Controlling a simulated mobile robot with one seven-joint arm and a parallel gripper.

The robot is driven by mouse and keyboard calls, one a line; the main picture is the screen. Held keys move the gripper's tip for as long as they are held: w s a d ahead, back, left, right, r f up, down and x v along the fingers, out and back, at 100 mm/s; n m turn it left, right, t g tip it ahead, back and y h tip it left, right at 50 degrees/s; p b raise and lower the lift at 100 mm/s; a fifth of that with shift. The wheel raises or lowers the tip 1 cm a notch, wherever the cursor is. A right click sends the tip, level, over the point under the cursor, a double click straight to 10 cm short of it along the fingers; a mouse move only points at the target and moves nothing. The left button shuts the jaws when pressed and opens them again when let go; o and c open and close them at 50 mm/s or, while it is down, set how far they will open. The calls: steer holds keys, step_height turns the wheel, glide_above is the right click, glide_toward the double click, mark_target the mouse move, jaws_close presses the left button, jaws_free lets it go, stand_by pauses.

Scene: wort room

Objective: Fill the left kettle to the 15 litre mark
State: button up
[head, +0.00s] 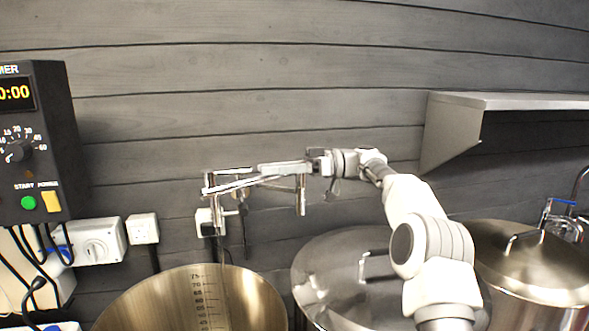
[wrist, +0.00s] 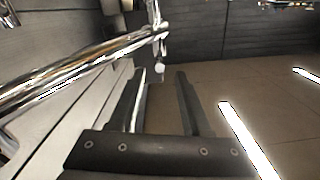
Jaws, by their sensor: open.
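The left kettle (head: 150,300) is open and steel, at the bottom of the head view. A litre scale (head: 198,300) runs down its inner wall from 75; the lower marks and any water level are out of frame. A chrome water pipe with a tap (head: 228,187) stands above the kettle. The pipe also crosses the left of the wrist view (wrist: 75,72), with a small pale-tipped lever (wrist: 158,66) at its end. My gripper (wrist: 161,76) is open and empty, its fingers pointing towards the lever, which appears between and beyond the tips. I cannot tell whether they touch.
A lidded kettle (head: 330,270) stands in the middle under my arm, and another lidded kettle (head: 530,265) at right. A timer box (head: 38,145) reading 0:00 hangs at left above sockets (head: 143,229). A steel shelf (head: 500,101) juts from the wall at upper right.

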steer(key=p+v, duration=0.1)
steer(key=v, duration=0.5)
steer(key=shift+d, duration=0.3)
steer(key=shift+w, duration=0.1)
stand_by(1.4)
steer(key=shift+a+n, duration=0.1)
steer(key=shift+n, duration=2.1)
steer(key=shift+a, duration=0.1)
